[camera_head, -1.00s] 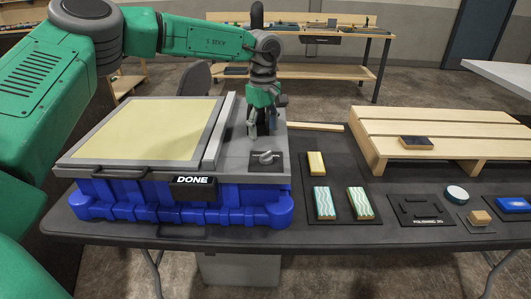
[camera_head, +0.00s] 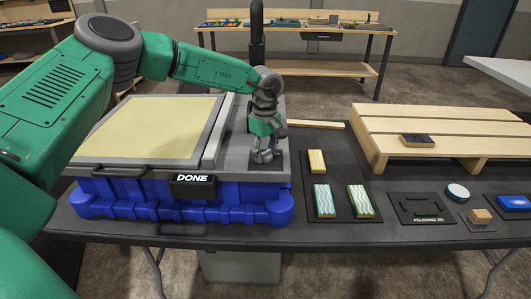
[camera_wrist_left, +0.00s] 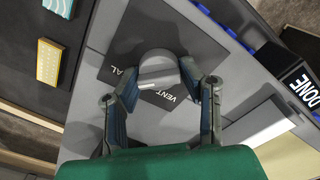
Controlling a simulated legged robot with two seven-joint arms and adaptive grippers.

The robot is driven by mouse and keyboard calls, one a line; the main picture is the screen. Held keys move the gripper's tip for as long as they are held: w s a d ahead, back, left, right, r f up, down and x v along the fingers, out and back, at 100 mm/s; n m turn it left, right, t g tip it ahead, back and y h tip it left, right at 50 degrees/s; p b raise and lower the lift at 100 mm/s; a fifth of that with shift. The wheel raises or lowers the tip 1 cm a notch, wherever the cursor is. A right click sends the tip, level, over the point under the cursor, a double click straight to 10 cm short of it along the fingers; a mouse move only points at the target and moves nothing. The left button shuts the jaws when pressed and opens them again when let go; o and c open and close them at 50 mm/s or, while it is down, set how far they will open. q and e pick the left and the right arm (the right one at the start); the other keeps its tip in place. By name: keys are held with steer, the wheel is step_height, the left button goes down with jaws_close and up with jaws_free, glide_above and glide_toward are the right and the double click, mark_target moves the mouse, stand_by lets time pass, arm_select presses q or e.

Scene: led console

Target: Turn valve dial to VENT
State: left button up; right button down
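The valve dial (camera_wrist_left: 158,70) is a round grey knob with a raised bar, on a dark label plate (camera_wrist_left: 120,60) in the left wrist view. The word VENT shows on the plate beside the dial, and part of another word ends in "AL". My left gripper (camera_head: 265,157) is low over the plate in the head view and hides the dial there. In the left wrist view its two fingers (camera_wrist_left: 162,82) stand apart on either side of the dial. I cannot tell whether they touch it. My right gripper is not in view.
The blue-based console (camera_head: 185,200) carries a DONE sign (camera_head: 193,179) at its front and a yellow panel (camera_head: 150,125). To the right are patterned blocks (camera_head: 324,200), a yellow block (camera_head: 316,161), a black tray (camera_head: 422,209) and a wooden pallet (camera_head: 440,122).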

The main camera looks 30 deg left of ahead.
arm_select(q)
steer(key=shift+d, duration=0.15)
steer(key=shift+r+n+p, duration=0.15)
steer(key=shift+n+p, duration=0.5)
steer(key=shift+n, duration=0.15)
steer(key=n+p, duration=0.1)
steer(key=n, duration=0.1)
steer(key=shift+d+n, duration=0.1)
steer(key=shift+n, duration=0.2)
steer(key=n+p, duration=0.2)
steer(key=n, duration=0.2)
steer(key=shift+n, duration=0.3)
steer(key=n, duration=0.2)
steer(key=shift+r+n+p, duration=0.1)
steer(key=shift+n+p, duration=0.2)
steer(key=shift+p, duration=0.05)
steer(key=n, duration=0.3)
steer(key=shift+w+d+p, duration=0.1)
steer(key=shift+w+p, duration=0.05)
steer(key=shift+p, duration=0.2)
steer(key=shift+n, duration=1.6)
steer(key=shift+a+f, duration=0.2)
